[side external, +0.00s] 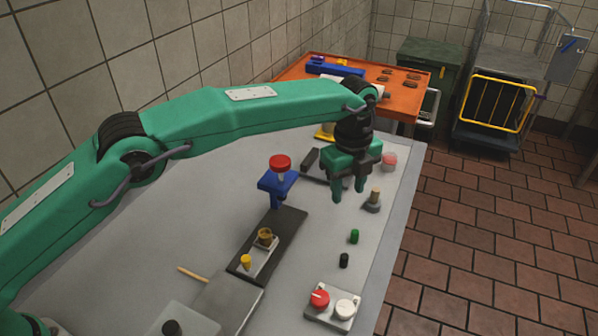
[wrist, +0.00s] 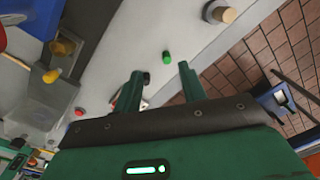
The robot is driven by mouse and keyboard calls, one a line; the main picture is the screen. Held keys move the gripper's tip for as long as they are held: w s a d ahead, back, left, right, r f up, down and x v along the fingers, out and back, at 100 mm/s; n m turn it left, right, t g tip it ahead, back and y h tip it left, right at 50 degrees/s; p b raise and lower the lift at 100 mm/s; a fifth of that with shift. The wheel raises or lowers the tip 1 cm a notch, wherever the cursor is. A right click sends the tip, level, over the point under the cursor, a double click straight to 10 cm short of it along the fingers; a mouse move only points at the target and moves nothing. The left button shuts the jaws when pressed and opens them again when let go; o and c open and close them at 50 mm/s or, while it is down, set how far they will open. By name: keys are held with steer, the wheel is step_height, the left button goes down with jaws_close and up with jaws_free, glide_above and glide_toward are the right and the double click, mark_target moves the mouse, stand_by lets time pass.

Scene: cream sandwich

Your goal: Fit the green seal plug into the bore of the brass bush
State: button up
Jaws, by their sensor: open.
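The green seal plug (side external: 354,236) stands on the grey bench top, right of the dark plate. In the wrist view the green plug (wrist: 166,57) appears just beyond and between my fingertips. The brass bush (side external: 265,236) sits on a light holder on the dark plate, its open top facing up. The bush also shows at the left of the wrist view (wrist: 62,47). My gripper (side external: 348,192) is open and empty, pointing down above the bench, apart from the plug. Its two fingers also show in the wrist view (wrist: 160,68).
A black plug (side external: 344,260) stands near the green one. A brass-coloured peg on a grey base (side external: 373,203) is behind it. A blue stand with a red knob (side external: 277,180) rises behind the bush. A yellow piece (side external: 246,261) is beside the bush. A control box (side external: 332,308) sits in front.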

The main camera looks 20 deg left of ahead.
mark_target(355, 232)
steer(key=shift+m, duration=0.9)
steer(key=d+f, duration=0.1)
steer(key=f, duration=0.1)
steer(key=s+d+f, duration=0.1)
steer(key=d+f, duration=0.1)
steer(key=shift+f, duration=1.3)
steer(key=shift+w+f, duration=0.1)
steer(key=shift+f, duration=2.55)
jaws_close()
